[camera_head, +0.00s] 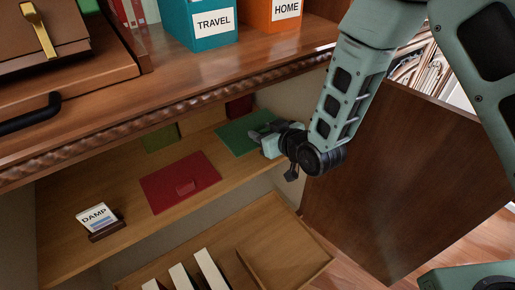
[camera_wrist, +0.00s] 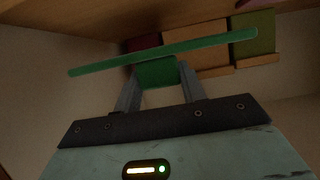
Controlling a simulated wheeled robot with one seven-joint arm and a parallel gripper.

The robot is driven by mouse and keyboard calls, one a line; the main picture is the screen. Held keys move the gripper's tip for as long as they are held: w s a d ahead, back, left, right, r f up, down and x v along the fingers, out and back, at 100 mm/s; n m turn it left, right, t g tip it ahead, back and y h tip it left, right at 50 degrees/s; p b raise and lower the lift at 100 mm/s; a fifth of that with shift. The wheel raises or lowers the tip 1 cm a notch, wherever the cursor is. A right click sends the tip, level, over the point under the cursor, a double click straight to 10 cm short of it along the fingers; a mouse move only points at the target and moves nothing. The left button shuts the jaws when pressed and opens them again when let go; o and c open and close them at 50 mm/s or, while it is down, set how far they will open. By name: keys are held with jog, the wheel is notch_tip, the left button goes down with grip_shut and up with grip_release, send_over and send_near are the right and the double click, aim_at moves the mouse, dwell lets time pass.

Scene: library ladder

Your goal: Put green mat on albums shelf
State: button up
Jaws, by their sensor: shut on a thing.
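The green mat (camera_head: 237,136) is a thin flat panel over the right part of the shelf (camera_head: 125,205) with the DAMP sign. In the wrist view the green mat (camera_wrist: 210,43) shows nearly edge-on, slightly tilted, with a green block under it. My gripper (camera_head: 264,134) reaches in from the right and is shut on that block; the fingers also show in the wrist view (camera_wrist: 158,76). I cannot tell whether the mat touches the shelf. No label reading albums is visible.
A red mat (camera_head: 180,183) with a small block lies left of the green mat. The DAMP sign (camera_head: 99,221) stands farther left. Olive (camera_head: 160,138) and dark red (camera_head: 239,106) panels stand at the back. An upper shelf edge (camera_head: 170,115) overhangs; a wooden door (camera_head: 400,175) is at right.

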jog(key=shift+f+b, duration=0.7)
jog(key=shift+f, duration=1.8)
jog(key=shift+f, duration=0.2)
jog(key=o, duration=1)
jog(key=shift+c, duration=0.2)
jog(key=shift+s+d+r, duration=0.1)
jog(key=shift+s+r, duration=0.05)
jog(key=shift+r, duration=0.2)
jog(key=s+d+r+g+h, duration=0.2)
jog(key=s+r, duration=0.4)
jog(key=s, duration=0.4)
jog(key=s+d+r+g+h+p, duration=0.1)
jog(key=s+d+r+g, duration=0.4)
jog(key=s, duration=0.5)
jog(key=s+d+r+g+h+p, duration=0.1)
jog(key=s+d+r+g+h, duration=0.2)
jog(key=s+r, duration=0.4)
jog(key=s+d+g, duration=0.1)
jog(key=s, duration=0.2)
jog(key=shift+d+r+n+h, duration=0.15)
jog(key=shift+r+n+h, duration=0.15)
jog(key=shift+n+h, duration=0.1)
